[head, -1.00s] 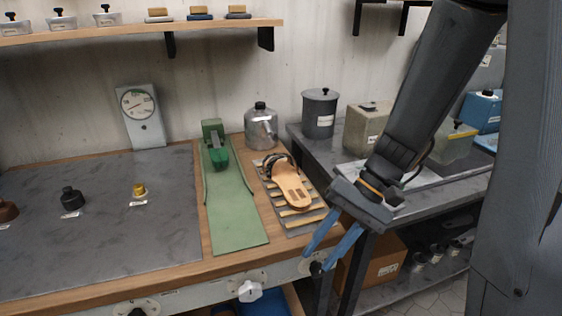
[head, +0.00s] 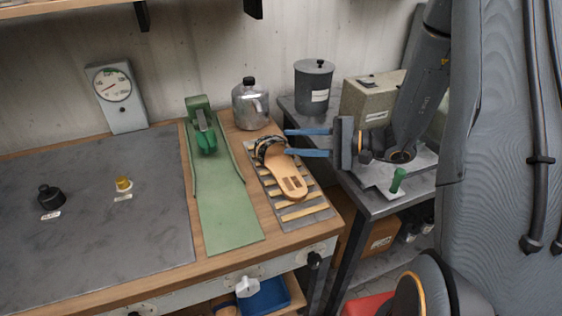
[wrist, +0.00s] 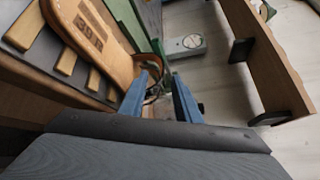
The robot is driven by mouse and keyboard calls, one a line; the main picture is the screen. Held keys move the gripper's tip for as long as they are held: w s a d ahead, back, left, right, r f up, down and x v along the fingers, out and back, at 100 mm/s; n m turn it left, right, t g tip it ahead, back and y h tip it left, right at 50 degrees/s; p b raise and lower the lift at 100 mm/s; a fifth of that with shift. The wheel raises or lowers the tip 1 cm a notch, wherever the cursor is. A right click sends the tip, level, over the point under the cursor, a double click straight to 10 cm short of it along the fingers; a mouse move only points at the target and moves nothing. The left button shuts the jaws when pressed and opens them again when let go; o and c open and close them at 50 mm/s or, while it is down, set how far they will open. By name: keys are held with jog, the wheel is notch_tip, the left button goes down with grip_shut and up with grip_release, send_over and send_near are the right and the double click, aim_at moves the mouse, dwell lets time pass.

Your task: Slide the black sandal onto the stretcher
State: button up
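The black sandal (head: 292,180) has a tan footbed and a dark strap at its far end. It lies on a slatted rack (head: 318,214) at the right end of the bench. The stretcher (head: 203,128) is a green device with a rounded green head, at the back end of a long green board (head: 228,213) left of the rack. My gripper (head: 287,142) is open and roughly level, coming from the right, its blue fingertips at the strap. In the wrist view, the sandal's footbed (wrist: 88,32) lies left of the open gripper (wrist: 162,78). Whether the fingers touch the strap, I cannot tell.
A metal can (head: 250,105) stands behind the rack. A grey lidded pot (head: 313,90) and a beige box (head: 368,103) stand on the grey side table. A dial gauge (head: 116,98) stands at the back left. A black knob (head: 50,197) and a yellow knob (head: 123,184) stand on the grey mat.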

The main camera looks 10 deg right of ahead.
aim_at(287, 142)
jog(key=shift+p+x, duration=0.45)
jog(key=shift+x, duration=1.1)
grip_shut()
jog(key=shift+f, duration=0.1)
